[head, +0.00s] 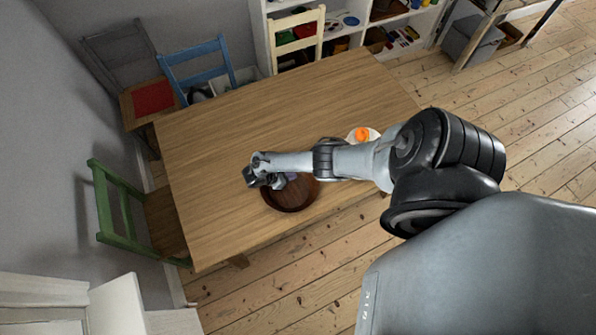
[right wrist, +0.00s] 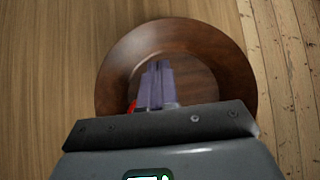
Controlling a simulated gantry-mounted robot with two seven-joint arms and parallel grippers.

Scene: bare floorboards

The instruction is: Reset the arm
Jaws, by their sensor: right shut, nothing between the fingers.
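My right arm reaches in from the right over the wooden table (head: 215,135). My right gripper (head: 286,180) is over a round dark-brown wooden bowl (head: 291,205). In the right wrist view the gripper's pale purple fingers (right wrist: 156,82) are together, with nothing between them, pointing at the inside of the bowl (right wrist: 222,58). The gripper body hides the bowl's near part. A small red bit (right wrist: 132,106) shows left of the fingers; I cannot tell what it is. My left gripper is not in view.
An orange item (head: 362,134) on something white lies beside my right forearm. A green chair (head: 118,205), a blue chair (head: 199,66) and a cream chair (head: 298,38) stand around the table. Shelves (head: 262,40) stand behind. The table's left half is clear.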

